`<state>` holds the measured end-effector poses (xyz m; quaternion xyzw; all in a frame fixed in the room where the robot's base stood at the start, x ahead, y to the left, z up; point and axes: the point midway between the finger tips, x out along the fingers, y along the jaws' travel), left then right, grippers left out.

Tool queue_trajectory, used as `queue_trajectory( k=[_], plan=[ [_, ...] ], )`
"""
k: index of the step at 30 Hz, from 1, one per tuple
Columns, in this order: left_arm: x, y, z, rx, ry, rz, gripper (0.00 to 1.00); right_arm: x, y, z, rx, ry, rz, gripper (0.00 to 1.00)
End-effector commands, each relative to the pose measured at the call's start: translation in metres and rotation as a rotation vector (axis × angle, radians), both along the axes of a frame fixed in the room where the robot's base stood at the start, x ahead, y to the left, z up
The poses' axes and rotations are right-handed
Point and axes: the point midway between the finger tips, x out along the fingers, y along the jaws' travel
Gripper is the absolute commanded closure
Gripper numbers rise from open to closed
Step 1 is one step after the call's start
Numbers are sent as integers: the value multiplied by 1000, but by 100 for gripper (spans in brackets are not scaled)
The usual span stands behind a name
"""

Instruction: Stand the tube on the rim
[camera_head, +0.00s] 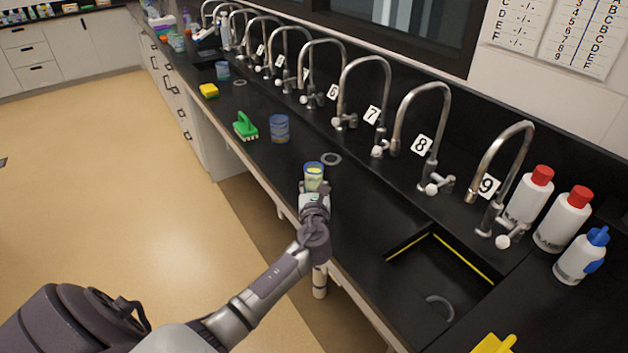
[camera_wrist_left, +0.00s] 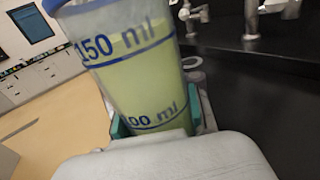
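The tube (camera_head: 313,172) is a clear container with pale yellow-green liquid, a blue lip and blue ml marks. It fills the middle of the left wrist view (camera_wrist_left: 140,75). My left gripper (camera_head: 314,188) is shut on its lower part, with green finger pads (camera_wrist_left: 195,112) on either side. The tube is roughly upright in the head view, near the counter's front edge; I cannot tell whether its base touches anything. A flat grey ring (camera_head: 331,159) lies on the counter just behind the tube. Which rim the task means is not clear. My right gripper is not in view.
The black counter (camera_head: 365,205) is clear right of the tube, up to a sink (camera_head: 440,262) with yellow edge lines. Numbered taps (camera_head: 421,145) line the back. Bottles (camera_head: 563,222) stand far right.

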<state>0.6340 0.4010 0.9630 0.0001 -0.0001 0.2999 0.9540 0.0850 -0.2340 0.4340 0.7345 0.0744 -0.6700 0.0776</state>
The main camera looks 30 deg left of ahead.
Motion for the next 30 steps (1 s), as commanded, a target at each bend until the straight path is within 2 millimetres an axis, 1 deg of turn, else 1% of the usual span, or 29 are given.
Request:
queue_trajectory(
  k=[1, 6, 17, 20, 23, 26, 30],
  plan=[
    [0, 0, 0, -1, 1, 0, 67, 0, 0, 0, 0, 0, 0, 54],
    [0, 0, 0, -1, 1, 0, 40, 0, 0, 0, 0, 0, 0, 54],
    [0, 0, 0, 0, 0, 0, 40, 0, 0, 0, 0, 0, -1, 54],
    [0, 0, 5, 0, 0, 0, 40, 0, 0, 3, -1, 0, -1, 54],
    [-9, -6, 2, -1, 0, -2, 40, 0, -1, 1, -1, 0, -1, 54],
    [-24, -17, 1, -2, 1, -2, 40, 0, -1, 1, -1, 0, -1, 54],
    [-50, -35, 0, -3, 1, -2, 40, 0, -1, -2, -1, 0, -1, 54]
  ],
)
